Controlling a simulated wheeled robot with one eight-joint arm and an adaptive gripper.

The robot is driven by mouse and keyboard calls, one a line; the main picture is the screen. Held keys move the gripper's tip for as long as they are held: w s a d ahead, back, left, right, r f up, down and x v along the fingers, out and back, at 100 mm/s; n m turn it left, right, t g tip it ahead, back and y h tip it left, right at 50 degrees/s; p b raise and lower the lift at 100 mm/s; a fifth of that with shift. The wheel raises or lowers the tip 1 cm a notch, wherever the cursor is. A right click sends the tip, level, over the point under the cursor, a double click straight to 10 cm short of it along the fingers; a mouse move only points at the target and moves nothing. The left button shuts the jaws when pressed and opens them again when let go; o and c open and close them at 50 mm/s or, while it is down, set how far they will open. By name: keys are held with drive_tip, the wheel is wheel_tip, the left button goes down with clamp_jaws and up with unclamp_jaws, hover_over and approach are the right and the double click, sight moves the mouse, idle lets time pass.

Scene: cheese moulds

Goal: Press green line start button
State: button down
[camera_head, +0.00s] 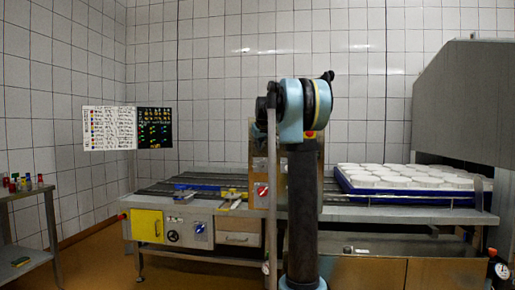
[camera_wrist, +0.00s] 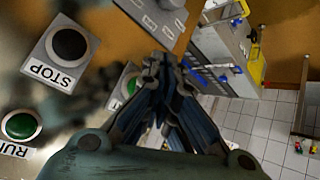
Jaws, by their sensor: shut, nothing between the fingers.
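In the wrist view a round green button (camera_wrist: 20,125) sits on a plate lettered "RUN", cut by the left edge. A second green button (camera_wrist: 131,86) sits on a pale plate just left of my fingertips, partly hidden by a finger; its label is mostly covered. A black button (camera_wrist: 69,44) on a plate lettered "STOP" is above them. My gripper (camera_wrist: 160,62) is shut and empty, its tips beside the second green button; I cannot tell if they touch the panel. In the head view my arm hides part of the brown control panel (camera_head: 259,150).
The conveyor bench (camera_head: 345,213) runs across the head view. A blue tray (camera_head: 400,187) of white cheese moulds (camera_head: 405,172) sits on it at right, by a grey hood (camera_head: 465,105). A side table (camera_head: 22,192) with small bottles stands left. Notices (camera_head: 110,128) hang on the tiled wall.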

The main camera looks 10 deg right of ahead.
drive_tip(key=shift+w, duration=0.15)
drive_tip(key=shift+w+d, duration=0.1)
drive_tip(key=shift+w, duration=0.05)
drive_tip(key=shift+w+d, duration=0.1)
drive_tip(key=shift+w, duration=0.4)
idle(0.9)
drive_tip(key=shift+s, duration=0.1)
drive_tip(key=shift+s+a, duration=0.25)
drive_tip(key=shift+s, duration=0.55)
drive_tip(key=s, duration=0.1)
drive_tip(key=s+a, duration=0.1)
drive_tip(key=s, duration=0.2)
drive_tip(key=shift+s+a, duration=0.25)
drive_tip(key=shift+s, duration=0.15)
idle(0.7)
